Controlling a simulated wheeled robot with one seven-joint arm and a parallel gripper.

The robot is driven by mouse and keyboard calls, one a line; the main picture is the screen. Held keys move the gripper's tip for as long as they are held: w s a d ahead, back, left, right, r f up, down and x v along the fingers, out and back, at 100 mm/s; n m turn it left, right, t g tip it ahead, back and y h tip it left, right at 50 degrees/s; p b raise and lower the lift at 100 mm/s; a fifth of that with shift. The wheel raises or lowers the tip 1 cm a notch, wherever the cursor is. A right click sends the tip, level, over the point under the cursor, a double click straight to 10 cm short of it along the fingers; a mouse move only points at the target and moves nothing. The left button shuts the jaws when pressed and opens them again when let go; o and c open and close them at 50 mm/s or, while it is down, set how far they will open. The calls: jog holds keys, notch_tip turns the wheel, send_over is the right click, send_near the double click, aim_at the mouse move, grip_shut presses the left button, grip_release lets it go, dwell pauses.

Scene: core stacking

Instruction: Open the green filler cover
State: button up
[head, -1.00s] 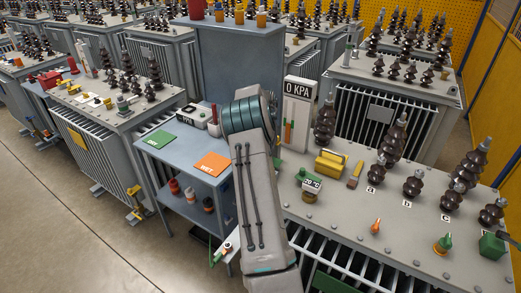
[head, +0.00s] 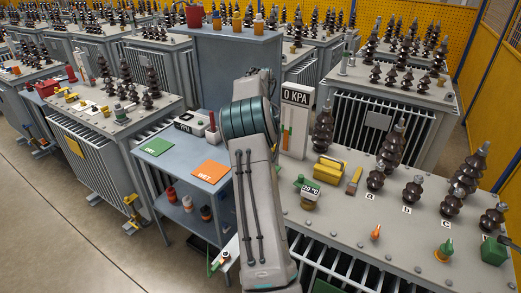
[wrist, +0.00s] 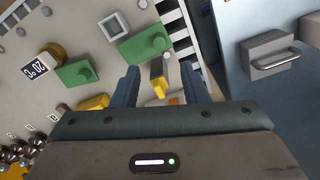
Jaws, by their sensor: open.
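In the wrist view, two flat green pieces with round knobs lie on the grey transformer top: one (wrist: 75,75) by the round gauge, another (wrist: 145,42) beside a pale square frame. I cannot tell for sure which is the green filler cover. In the head view, a small green piece (head: 303,180) shows by the 20 °C gauge (head: 310,191). My gripper (wrist: 159,72) is open above the top, its blue fingers apart below the second green piece in the picture. A yellow piece (wrist: 157,78) shows between the fingers, seemingly not gripped. The arm hides the gripper in the head view.
A 0 KPA panel (head: 295,120) stands behind. A blue cart (head: 170,165) is at left.

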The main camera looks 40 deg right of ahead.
jog(key=shift+r, duration=2.15)
jog(key=s+a+r+n+t, duration=0.1)
jog(key=s+a+r+n, duration=0.25)
jog(key=a, duration=0.45)
jog(key=s+a+r+n, duration=0.2)
jog(key=s+a+r, duration=0.15)
jog(key=a, duration=0.45)
jog(key=s+a+r+n+t, duration=0.1)
jog(key=s+a+r+n, duration=0.2)
jog(key=a, duration=0.5)
jog(key=s+a+f+n, duration=0.4)
jog(key=s+a, duration=0.2)
jog(key=s, duration=0.4)
jog(key=s+a+f+n+t, duration=0.1)
jog(key=s+a+f+n, duration=0.2)
jog(key=s, duration=0.7)
jog(key=a+n, duration=0.2)
jog(key=a, duration=0.2)
jog(key=shift+s+a+f, duration=0.2)
jog(key=shift+a+f, duration=0.1)
jog(key=shift+f, duration=0.1)
